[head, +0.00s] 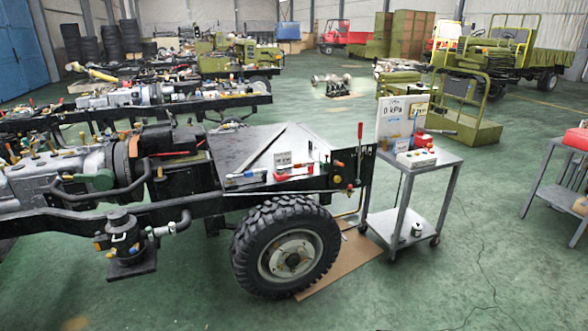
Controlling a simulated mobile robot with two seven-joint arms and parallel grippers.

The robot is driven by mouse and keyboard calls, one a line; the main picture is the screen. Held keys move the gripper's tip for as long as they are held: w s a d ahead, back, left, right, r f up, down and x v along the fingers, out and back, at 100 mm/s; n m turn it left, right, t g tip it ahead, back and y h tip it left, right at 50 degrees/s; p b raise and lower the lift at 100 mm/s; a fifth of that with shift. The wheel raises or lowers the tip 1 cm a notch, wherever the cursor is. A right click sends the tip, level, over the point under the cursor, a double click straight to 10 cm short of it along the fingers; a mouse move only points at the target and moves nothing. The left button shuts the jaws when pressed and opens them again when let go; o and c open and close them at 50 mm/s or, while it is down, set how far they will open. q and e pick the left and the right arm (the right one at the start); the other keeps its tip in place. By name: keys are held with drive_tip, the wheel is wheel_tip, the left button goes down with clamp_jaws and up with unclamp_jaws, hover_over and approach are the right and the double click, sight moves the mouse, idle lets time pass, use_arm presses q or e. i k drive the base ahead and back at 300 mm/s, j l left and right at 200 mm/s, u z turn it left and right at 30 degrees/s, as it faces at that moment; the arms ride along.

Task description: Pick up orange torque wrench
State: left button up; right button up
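I cannot make out an orange torque wrench for certain in the head view. Small red and orange items (292,174) lie on the flat deck of the near chassis, too small to identify. Neither of my grippers is in view.
The black chassis frame (205,208) with a large tyre (287,247) fills the left and middle. A grey cart (406,196) with a "0 kPa" panel (401,118) stands beside it. Another cart (551,190) with a red box (576,138) is at the right edge. Green floor between the carts is clear.

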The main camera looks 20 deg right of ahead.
sight(281, 168)
drive_tip(key=i+l+z, duration=0.25)
drive_tip(key=i+l, duration=0.15)
drive_tip(key=l, duration=0.2)
drive_tip(key=i+l+z, duration=0.25)
drive_tip(key=i+l, duration=0.2)
drive_tip(key=l+u, duration=0.1)
drive_tip(key=u, duration=0.35)
drive_tip(key=i+l+u, duration=0.1)
drive_tip(key=u, duration=0.35)
drive_tip(key=l+u, duration=0.15)
drive_tip(key=u, duration=0.3)
drive_tip(key=i+l+u, duration=0.1)
drive_tip(key=l+u, duration=0.65)
drive_tip(key=l, duration=0.3)
drive_tip(key=l+u, duration=0.35)
drive_tip(key=l, duration=0.75)
